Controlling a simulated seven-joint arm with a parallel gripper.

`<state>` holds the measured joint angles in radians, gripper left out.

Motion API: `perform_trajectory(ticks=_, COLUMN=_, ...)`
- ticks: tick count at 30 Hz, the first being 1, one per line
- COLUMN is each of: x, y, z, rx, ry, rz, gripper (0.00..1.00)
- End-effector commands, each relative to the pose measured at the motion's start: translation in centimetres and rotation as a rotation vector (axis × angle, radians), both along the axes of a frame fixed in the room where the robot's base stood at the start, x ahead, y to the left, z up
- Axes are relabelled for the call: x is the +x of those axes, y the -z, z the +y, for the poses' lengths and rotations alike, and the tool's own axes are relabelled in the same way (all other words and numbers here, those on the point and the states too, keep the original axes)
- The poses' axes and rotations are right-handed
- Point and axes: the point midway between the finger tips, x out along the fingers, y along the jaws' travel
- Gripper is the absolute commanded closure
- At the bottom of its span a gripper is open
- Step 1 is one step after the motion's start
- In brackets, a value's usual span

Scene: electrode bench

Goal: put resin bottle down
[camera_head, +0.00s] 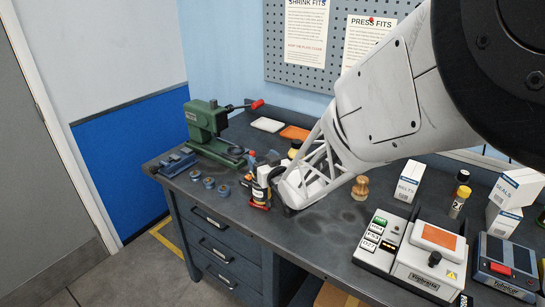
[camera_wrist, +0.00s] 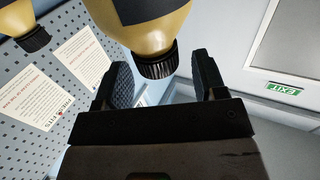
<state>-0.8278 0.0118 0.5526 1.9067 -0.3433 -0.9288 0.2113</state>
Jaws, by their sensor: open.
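An amber bottle with a dark band and black ribbed cap, apparently the resin bottle (camera_wrist: 152,32), shows at the top of the wrist view. Its cap lies between the two spread fingers of my gripper (camera_wrist: 162,82), with a visible gap on each side. The wrist picture is upside down, so the bottle looks upright. In the head view my gripper (camera_head: 276,183) is low over the bench, beside a dark-labelled bottle (camera_head: 259,190) that looks like the same one. My own wrist partly hides this area, and the bottle's base is hard to make out.
A second amber bottle (camera_wrist: 32,24) shows in the wrist view. A green press (camera_head: 207,125), a blue vise (camera_head: 174,164) and several blue round parts stand left on the bench (camera_head: 225,210).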

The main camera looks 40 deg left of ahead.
Motion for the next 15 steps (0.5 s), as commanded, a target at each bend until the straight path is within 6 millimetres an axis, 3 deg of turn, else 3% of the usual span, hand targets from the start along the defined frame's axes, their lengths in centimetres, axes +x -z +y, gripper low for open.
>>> perform_trajectory(ticks=15, x=-2.8, y=-0.1, z=-5.6, rx=0.001, ry=0.001, rz=0.000, gripper=0.35)
